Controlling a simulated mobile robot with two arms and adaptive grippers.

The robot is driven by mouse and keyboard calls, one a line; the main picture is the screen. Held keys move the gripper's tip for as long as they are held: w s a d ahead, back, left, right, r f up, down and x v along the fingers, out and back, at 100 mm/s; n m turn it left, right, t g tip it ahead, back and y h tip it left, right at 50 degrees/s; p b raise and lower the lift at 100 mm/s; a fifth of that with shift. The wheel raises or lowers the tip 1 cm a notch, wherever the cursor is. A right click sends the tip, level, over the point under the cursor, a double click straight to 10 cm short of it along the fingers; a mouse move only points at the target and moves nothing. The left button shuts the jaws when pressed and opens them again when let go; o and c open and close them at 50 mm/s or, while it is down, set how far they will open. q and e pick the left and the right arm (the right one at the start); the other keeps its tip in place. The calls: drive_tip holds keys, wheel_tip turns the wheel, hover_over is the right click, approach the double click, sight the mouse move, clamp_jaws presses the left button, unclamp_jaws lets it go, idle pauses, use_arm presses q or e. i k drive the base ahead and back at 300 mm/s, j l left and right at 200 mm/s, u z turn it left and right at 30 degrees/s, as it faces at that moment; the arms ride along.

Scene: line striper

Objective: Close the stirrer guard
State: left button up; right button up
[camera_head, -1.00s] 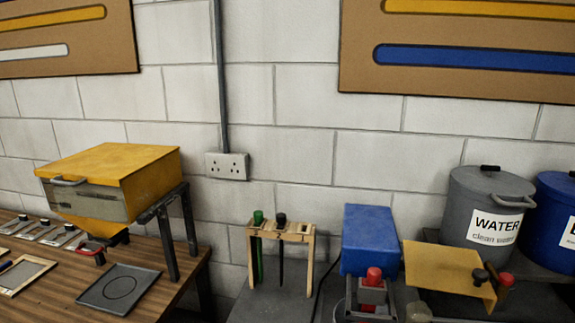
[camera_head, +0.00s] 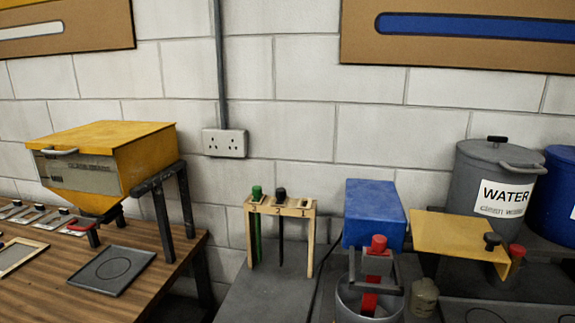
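A blue box-shaped housing (camera_head: 374,212) stands on the dark bench, right of centre. In front of it is a red-capped upright part (camera_head: 377,245) with a grey block and a red lower piece. A dark bar frame (camera_head: 398,285) sits around this part, above an open grey pot (camera_head: 352,306). A flat yellow panel (camera_head: 455,234) sticks out to the right of the blue housing, with a black knob and a red knob near its right end. I cannot tell for certain which of these is the stirrer guard. Neither of my grippers is in view.
A wooden rack (camera_head: 307,212) with green and black tools stands left of the housing. A grey WATER bin (camera_head: 490,165) and a blue bin (camera_head: 560,200) stand behind at right. A yellow hopper (camera_head: 150,160) stands on the left table.

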sight(465, 237)
drive_tip(key=k+l, duration=0.15)
drive_tip(key=l, duration=0.2)
drive_tip(key=k+l, duration=0.2)
drive_tip(key=l, duration=0.2)
drive_tip(key=k+l+u, duration=0.1)
drive_tip(key=l, duration=0.25)
drive_tip(key=k+l, duration=0.4)
drive_tip(key=l, duration=0.35)
